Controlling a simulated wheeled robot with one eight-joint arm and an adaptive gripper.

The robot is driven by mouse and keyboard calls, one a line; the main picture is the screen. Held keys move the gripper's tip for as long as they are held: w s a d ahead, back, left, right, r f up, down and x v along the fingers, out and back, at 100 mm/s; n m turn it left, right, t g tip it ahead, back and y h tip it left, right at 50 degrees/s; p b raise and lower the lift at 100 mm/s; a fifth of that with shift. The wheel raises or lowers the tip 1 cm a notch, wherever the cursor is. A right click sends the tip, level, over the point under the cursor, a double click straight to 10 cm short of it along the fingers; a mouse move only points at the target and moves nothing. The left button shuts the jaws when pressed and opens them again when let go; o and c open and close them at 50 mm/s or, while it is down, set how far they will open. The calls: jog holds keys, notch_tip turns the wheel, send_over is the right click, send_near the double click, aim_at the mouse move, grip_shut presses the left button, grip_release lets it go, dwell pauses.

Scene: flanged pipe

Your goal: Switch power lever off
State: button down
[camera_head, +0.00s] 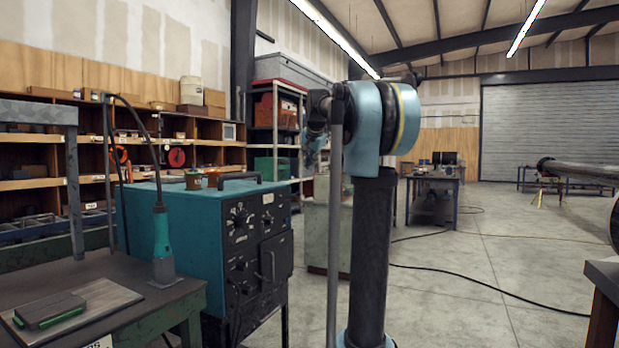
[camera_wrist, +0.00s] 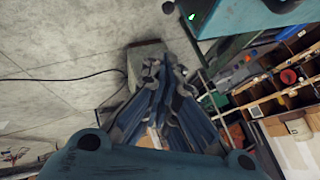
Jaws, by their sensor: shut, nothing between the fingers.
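The teal power unit (camera_head: 170,225) stands left of my arm, with a black front panel of dials and knobs. A metal lever-like handle (camera_head: 271,266) sits on the lower right of that panel; I cannot tell its switch position. Part of a teal housing with a small green light, apparently the same unit, shows at the top right of the wrist view (camera_wrist: 262,16). My gripper (camera_wrist: 155,68) is shut and empty, in free air apart from the unit. In the head view my arm stands right of the unit, and the gripper is not clearly visible.
A workbench (camera_head: 90,270) with a soldering-type tool (camera_head: 162,245) stands at the left. A pale green cabinet (camera_head: 318,225) is behind my arm. Shelves (camera_head: 200,155) line the left wall. Cables cross the floor at the right, which is otherwise largely open.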

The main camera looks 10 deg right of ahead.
aim_at(292, 197)
jog(key=s+a+f+x, duration=0.1)
jog(key=a+x, duration=0.1)
jog(key=x, duration=1)
jog(key=shift+s+f, duration=0.2)
